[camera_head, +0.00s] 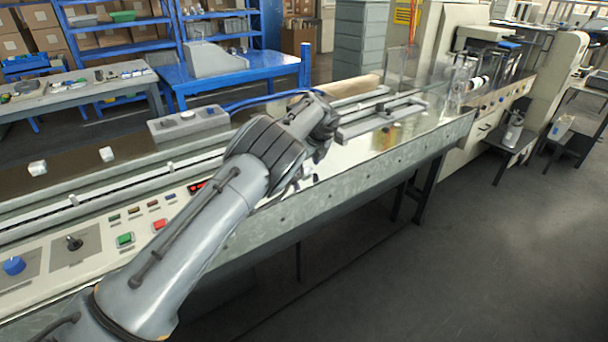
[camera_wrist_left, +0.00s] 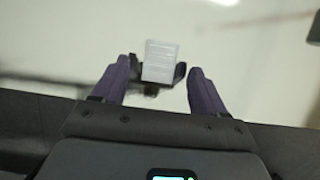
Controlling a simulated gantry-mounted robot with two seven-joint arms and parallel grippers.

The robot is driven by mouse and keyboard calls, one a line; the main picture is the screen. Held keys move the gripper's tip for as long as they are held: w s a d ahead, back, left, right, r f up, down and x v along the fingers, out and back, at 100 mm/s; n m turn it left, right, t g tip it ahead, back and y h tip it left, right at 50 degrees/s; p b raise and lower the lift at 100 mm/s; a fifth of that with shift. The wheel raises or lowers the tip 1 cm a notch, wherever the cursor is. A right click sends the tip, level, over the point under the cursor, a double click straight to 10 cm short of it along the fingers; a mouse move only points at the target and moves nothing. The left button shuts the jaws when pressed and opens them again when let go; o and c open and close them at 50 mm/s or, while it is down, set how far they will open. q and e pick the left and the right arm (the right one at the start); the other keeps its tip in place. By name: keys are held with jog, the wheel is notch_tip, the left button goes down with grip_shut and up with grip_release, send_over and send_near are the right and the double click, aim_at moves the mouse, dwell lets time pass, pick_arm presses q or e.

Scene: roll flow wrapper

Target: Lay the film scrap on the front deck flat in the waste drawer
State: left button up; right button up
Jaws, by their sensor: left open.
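My left gripper (camera_wrist_left: 160,66) is open, its two dark purple fingers apart in the left wrist view. A small pale, faintly lined rectangle (camera_wrist_left: 160,53) shows between the fingertips; it looks like the film scrap. Dark parts show at its lower edge and sides. I cannot tell whether the fingers touch it. In the head view my left gripper (camera_head: 291,186) is low over the shiny front deck (camera_head: 345,178), mostly hidden by my own wrist. The scrap cannot be made out there.
A control panel with green (camera_head: 124,239) and red (camera_head: 159,225) buttons lies left of my arm. A metal guide frame (camera_head: 380,118) and clear guards (camera_head: 402,65) stand beyond the deck. The floor (camera_head: 430,270) in front of the machine is clear.

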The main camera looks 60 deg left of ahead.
pick_arm(q)
jog(key=shift+x, duration=0.85)
jog(key=shift+s, duration=0.1)
jog(key=c, duration=1.2)
jog(key=shift+r, duration=0.15)
